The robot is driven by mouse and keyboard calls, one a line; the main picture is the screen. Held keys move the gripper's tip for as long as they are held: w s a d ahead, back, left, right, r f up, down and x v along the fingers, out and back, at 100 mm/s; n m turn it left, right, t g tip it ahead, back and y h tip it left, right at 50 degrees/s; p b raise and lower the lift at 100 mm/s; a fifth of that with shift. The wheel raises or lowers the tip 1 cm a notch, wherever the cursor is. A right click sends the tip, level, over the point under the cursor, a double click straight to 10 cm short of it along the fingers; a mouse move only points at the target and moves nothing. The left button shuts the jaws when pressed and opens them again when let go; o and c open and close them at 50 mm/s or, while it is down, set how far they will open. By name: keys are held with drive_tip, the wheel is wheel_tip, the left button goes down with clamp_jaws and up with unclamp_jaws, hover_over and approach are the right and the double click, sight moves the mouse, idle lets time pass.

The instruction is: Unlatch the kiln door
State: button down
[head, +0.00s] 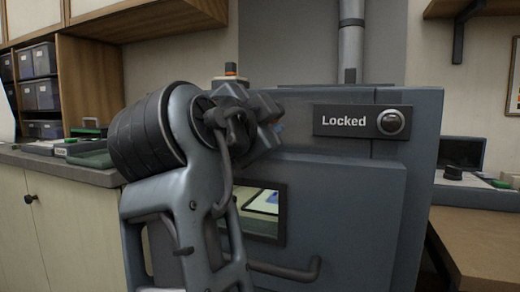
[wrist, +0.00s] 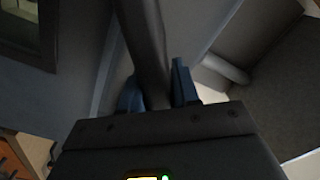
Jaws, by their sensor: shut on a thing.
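The grey kiln (head: 423,170) stands in front of me, with its door (head: 350,205) closed. The door has a small window (head: 264,212), which also shows in the wrist view (wrist: 28,30). A sign (head: 343,121) above the door reads "Locked", with a round lamp (head: 390,122) beside it. A bent dark handle (head: 310,270) sticks out low on the door. In the wrist view my gripper (wrist: 157,88) has its blue fingers shut on a dark bar (wrist: 145,35). My arm mostly hides the gripper in the head view, so I cannot tell which kiln part the bar is.
A counter with a green tray (head: 92,153) is at the left, below a shelf of dark bins (head: 40,93). A flue pipe (head: 350,40) rises behind the kiln. A wooden table (head: 480,215) stands at the right.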

drive_tip(key=m+b, duration=0.1)
drive_tip(key=b, duration=0.1)
drive_tip(key=f+m+b, duration=0.1)
drive_tip(key=m, duration=0.1)
drive_tip(key=f+m+b, duration=0.1)
drive_tip(key=b, duration=0.1)
drive_tip(key=shift+s+d+b, duration=0.15)
drive_tip(key=shift+d+b, duration=0.15)
drive_tip(key=m+b, duration=0.3)
drive_tip(key=shift+f, duration=0.25)
drive_tip(key=shift+m, duration=0.3)
drive_tip(key=c, duration=0.9)
unclamp_jaws()
drive_tip(key=shift+r, duration=0.1)
drive_tip(key=shift+p+v, duration=0.5)
drive_tip(key=shift+v, duration=3.35)
drive_tip(key=shift+s, duration=0.15)
